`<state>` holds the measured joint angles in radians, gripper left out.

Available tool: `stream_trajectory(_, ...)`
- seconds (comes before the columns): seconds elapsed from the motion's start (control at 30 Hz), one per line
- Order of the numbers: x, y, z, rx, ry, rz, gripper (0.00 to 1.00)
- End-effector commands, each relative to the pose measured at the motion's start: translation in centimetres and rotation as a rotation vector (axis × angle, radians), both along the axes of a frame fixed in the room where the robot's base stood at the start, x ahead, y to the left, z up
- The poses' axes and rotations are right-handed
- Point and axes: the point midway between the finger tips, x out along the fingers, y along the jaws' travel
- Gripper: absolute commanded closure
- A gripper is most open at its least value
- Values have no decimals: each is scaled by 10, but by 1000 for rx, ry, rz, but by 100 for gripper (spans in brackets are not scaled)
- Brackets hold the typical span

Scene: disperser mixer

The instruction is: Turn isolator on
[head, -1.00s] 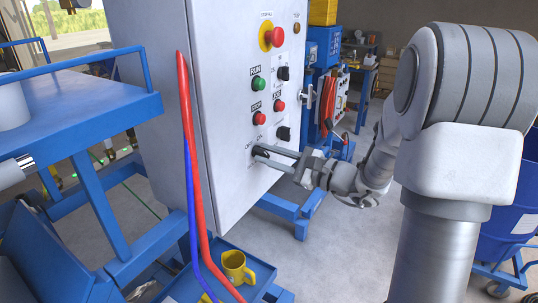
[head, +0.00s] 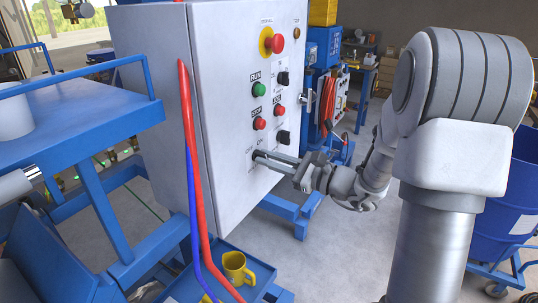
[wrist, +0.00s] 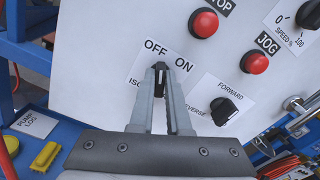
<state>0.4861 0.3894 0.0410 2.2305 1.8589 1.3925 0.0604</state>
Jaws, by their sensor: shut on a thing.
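The isolator is a small black rotary knob (wrist: 160,84) low on the front of a light grey control cabinet (head: 222,120). Its white label (wrist: 138,68) reads OFF and ON above the knob. In the wrist view the knob points toward OFF. My gripper (head: 259,157) reaches in from the right, and its two fingers are shut on the knob, one on each side. In the wrist view the fingertips (wrist: 161,76) enclose the knob and hide part of it.
Red STOP (wrist: 204,23) and JOG (wrist: 256,62) buttons and a FORWARD/REVERSE knob (wrist: 224,111) sit close by. A red emergency stop (head: 276,43) is higher up. Red and blue hoses (head: 187,130) hang along the cabinet's left edge. A blue cart (head: 75,125) stands left.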

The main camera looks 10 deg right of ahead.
Motion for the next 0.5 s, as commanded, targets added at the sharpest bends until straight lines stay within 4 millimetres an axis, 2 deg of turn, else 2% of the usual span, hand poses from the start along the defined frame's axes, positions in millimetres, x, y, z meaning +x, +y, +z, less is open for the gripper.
stream_trajectory(0.5,1,-2,5,350,350,-1,100)
